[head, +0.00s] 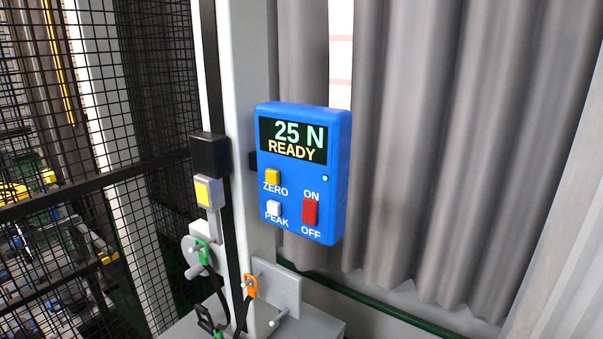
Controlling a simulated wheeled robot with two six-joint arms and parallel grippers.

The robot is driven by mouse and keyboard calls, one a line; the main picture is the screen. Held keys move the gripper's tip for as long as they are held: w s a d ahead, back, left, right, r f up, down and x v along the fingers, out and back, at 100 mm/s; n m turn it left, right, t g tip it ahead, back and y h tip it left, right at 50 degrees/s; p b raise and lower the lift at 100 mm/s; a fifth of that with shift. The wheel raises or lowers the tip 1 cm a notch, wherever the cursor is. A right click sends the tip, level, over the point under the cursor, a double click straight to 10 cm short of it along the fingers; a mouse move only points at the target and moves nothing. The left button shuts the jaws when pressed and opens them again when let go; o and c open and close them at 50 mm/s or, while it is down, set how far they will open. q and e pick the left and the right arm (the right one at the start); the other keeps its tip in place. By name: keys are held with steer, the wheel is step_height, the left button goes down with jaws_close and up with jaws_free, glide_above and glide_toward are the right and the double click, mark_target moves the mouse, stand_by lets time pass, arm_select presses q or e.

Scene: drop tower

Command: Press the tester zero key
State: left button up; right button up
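The blue tester box (302,174) is fixed to a pale grey post at the middle of the head view. Its display (292,141) reads "25 N" and "READY". The yellow zero key (272,177) is on the left of its face, above the label ZERO. Below it is a white key (273,208) labelled PEAK. A red switch (310,211) sits at the lower right between ON and OFF. A small lit lamp (325,178) is under the display. Neither gripper shows in the head view.
A black mesh fence (120,110) stands on the left. A black box and a yellow-faced grey block (205,192) are on the post. Green and orange carabiners (250,286) with black straps hang below the tester. Grey curtains (440,150) hang behind; space before the tester looks clear.

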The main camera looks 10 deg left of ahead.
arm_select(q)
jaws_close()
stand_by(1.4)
